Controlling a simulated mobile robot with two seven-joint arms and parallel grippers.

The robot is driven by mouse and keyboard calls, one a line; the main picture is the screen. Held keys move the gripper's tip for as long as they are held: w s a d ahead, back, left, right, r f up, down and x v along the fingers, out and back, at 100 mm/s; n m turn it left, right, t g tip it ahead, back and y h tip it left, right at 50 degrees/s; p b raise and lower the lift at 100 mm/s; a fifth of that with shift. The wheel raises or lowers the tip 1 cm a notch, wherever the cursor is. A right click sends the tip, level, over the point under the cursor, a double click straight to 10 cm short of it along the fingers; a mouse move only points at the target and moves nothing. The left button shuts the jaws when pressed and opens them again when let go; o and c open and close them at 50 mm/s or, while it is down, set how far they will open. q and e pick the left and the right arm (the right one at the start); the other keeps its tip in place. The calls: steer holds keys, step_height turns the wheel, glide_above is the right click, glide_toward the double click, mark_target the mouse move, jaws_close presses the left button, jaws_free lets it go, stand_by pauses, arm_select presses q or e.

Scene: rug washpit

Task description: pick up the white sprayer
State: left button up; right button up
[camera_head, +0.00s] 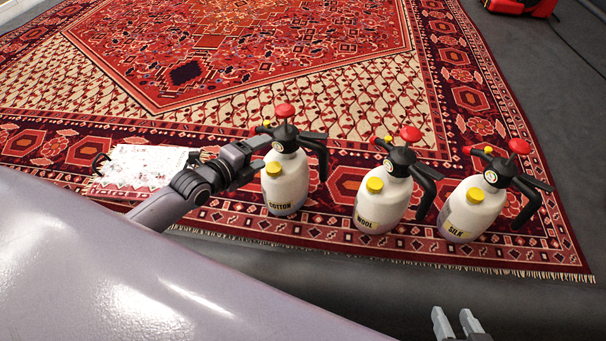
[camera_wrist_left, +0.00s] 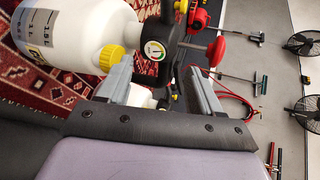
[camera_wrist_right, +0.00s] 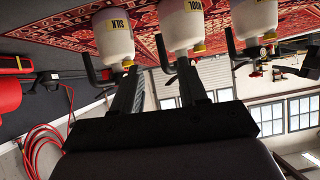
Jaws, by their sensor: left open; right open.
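Three white sprayers with black pump heads, red knobs and yellow caps stand upright in a row on the rug: the COTTON one (camera_head: 287,183), the WOOL one (camera_head: 381,206) and the SILK one (camera_head: 468,212). My left gripper (camera_head: 256,160) is open at the head of the COTTON sprayer. In the left wrist view, a sprayer's black neck with a round gauge (camera_wrist_left: 155,50) shows between or just beyond the fingertips; I cannot tell if they touch. My right gripper (camera_head: 458,318) is open and empty, low in front of the SILK sprayer. The right wrist view shows the sprayers upside down, SILK (camera_wrist_right: 115,30) nearest its fingers.
The patterned red rug (camera_head: 300,75) lies under the sprayers, its fringed edge towards me. A white fringed cloth (camera_head: 145,166) lies left of my left gripper. A red machine (camera_head: 525,7) with a dark cable stands at the back right.

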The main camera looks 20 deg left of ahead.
mark_target(280, 145)
arm_select(q)
steer(key=b+x, duration=0.1)
steer(key=x, duration=0.1)
steer(key=b+x, duration=0.1)
steer(key=x, duration=0.2)
steer(key=shift+w+d+f, duration=0.15)
steer(key=shift+d+f, duration=0.05)
steer(key=shift+f, duration=0.1)
steer(key=shift+w+d+f+b, duration=0.1)
steer(key=shift+w+f+b, duration=0.05)
steer(key=shift+w+b, duration=0.35)
steer(key=shift+w, duration=0.15)
arm_select(e)
steer(key=shift+w+a+r+t+y, duration=0.15)
steer(key=shift+w+a+r+y, duration=0.1)
steer(key=shift+a, duration=0.25)
steer(key=shift+w+a+r+t+y, duration=0.15)
steer(key=shift+w+a+r+y, duration=0.1)
steer(key=shift+a, duration=0.2)
